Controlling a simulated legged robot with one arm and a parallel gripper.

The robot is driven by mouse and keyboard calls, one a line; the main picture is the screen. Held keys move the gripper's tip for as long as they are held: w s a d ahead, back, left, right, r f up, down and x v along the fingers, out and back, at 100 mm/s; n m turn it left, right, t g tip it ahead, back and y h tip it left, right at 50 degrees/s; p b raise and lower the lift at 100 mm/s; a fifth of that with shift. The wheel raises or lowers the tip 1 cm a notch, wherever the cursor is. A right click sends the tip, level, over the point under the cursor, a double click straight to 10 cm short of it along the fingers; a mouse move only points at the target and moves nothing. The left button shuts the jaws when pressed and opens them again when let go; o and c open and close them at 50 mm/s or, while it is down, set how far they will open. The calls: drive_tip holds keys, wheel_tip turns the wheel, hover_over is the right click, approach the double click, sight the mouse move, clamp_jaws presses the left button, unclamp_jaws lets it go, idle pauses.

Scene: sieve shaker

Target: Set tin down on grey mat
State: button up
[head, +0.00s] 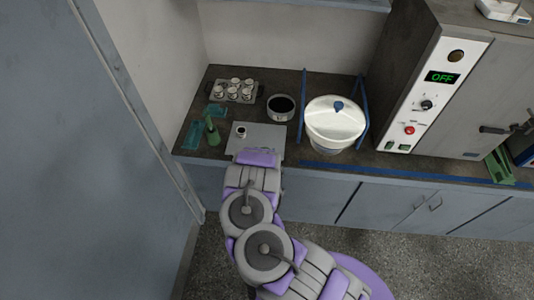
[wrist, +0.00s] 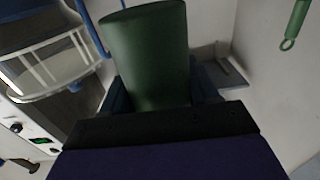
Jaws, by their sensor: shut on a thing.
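In the wrist view a dark green cylinder, which looks like the tin (wrist: 148,55), stands between the two blue fingers of my gripper (wrist: 155,90). The gripper is shut on it. In the head view my purple and grey arm reaches to the front edge of the counter and hides the gripper and the tin. The grey mat (head: 268,137) lies flat on the counter just beyond the arm's end, its near part covered by the arm. I cannot tell how high the tin is above the mat.
A control cabinet (head: 428,100) is right.

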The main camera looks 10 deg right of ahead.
drive_tip(key=s+d+f+p, duration=0.1)
drive_tip(key=s+d+p, duration=0.1)
drive_tip(key=s+d, duration=0.4)
drive_tip(key=w+a+b, duration=0.1)
drive_tip(key=w+b, duration=0.4)
drive_tip(key=w+a+f+b, duration=0.1)
drive_tip(key=w+b, duration=0.4)
drive_tip(key=w+a+f+b, duration=0.1)
drive_tip(key=w+b, duration=0.4)
drive_tip(key=shift+w, duration=0.1)
wheel_tip(320, 180, down, 3)
drive_tip(key=b, duration=0.2)
drive_tip(key=shift+b, duration=0.3)
drive_tip(key=o, duration=1.1)
drive_tip(key=shift+c, duration=0.2)
